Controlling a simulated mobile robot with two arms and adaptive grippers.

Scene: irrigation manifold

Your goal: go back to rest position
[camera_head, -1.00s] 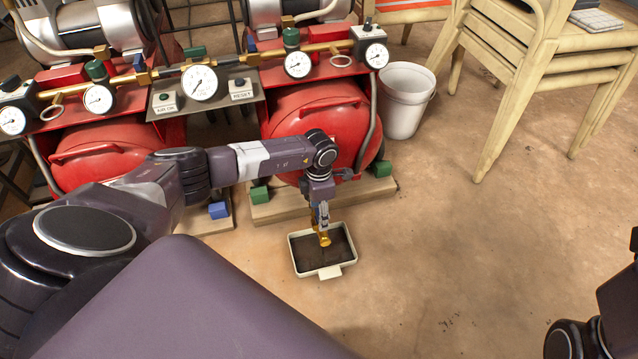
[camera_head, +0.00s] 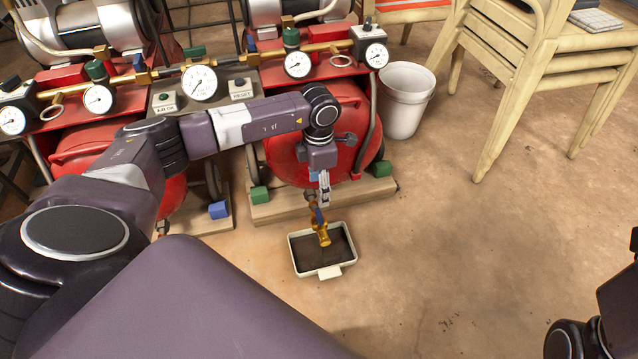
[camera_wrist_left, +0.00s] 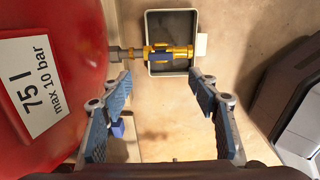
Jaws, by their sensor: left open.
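A brass fitting with a blue middle (camera_head: 320,228) shows over the dark inside of a shallow cream tray (camera_head: 331,273) on the floor. In the left wrist view the fitting (camera_wrist_left: 172,55) lies across the tray (camera_wrist_left: 150,68), and its grey end reaches left to the red tank (camera_wrist_left: 45,60). My left gripper (camera_head: 323,196) points down just above the fitting. The wrist view shows its two blue-padded fingers (camera_wrist_left: 160,100) spread wide with nothing between them, apart from the fitting. My right gripper is out of view; only part of that arm shows at the lower right.
The red tank (camera_head: 330,110) on a wooden base (camera_head: 290,208) stands behind my left gripper, with gauges (camera_head: 298,64) and brass piping above. A white bucket (camera_head: 404,105) and wooden chairs (camera_head: 520,80) are to the right. The floor at centre right is clear.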

